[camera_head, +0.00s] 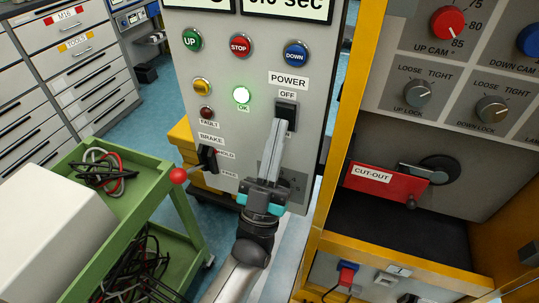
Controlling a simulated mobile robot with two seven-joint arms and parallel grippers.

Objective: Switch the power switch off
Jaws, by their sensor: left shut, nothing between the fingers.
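The black power switch (286,110) is on the grey control panel (222,65), under the labels POWER and OFF. Its lower part and the label below it are partly hidden by my gripper. My left gripper (277,126) reaches up from below, with its fingers shut and empty. Its fingertips are at the lower part of the switch; I cannot tell whether they touch it. The OK lamp (241,95) to the left of the switch glows green. My right gripper is not in view.
A brake lever with a red knob (178,175) sticks out at lower left of the panel. A green cart (139,168) with cables stands at left. A yellow-framed cabinet (345,110) with knobs and a red CUT-OUT plate (385,184) stands close on the right.

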